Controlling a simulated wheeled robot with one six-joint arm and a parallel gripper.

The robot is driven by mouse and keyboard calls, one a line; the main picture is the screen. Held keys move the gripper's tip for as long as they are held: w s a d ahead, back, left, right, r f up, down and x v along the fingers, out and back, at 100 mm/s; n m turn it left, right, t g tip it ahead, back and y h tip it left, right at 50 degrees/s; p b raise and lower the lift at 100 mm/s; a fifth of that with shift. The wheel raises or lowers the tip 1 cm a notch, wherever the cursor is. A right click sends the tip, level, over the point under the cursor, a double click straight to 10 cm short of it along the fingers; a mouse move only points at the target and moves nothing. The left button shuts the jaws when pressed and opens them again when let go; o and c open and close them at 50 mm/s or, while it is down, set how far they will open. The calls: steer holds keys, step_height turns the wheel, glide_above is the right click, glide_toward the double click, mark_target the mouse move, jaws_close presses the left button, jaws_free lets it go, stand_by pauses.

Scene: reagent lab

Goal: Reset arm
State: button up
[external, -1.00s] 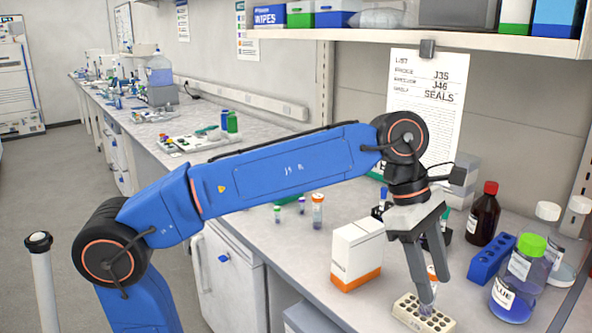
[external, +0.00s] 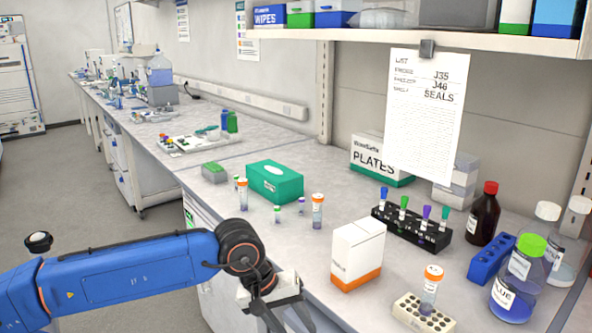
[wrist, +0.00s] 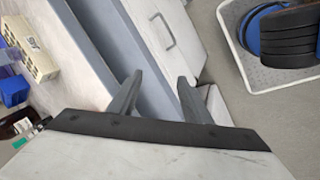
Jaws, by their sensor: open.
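My gripper (external: 290,318) is at the front edge of the bench in the external view, low and pointing down. Its fingers are apart with nothing between them; they also show open and empty in the wrist view (wrist: 158,88). An orange-capped tube (external: 430,290) stands upright in the cream rack (external: 410,314) at the front right of the bench. My gripper is well to the left of this rack and apart from it.
A white and orange box (external: 356,252) stands on the bench right of my gripper. Loose tubes (external: 317,212), a green box (external: 275,182) and a black rack (external: 410,232) of capped tubes stand behind. A brown bottle (external: 484,215) and blue rack (external: 490,258) are at right.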

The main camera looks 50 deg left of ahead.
steer(key=s+a+f+m+y, duration=0.1)
steer(key=a+f+m+y, duration=0.1)
steer(key=a+f+m, duration=0.6)
step_height(320, 180, down, 5)
steer(key=shift+s+a+f+m, duration=0.15)
steer(key=shift+s+a+m, duration=0.15)
steer(key=shift+m, duration=0.6)
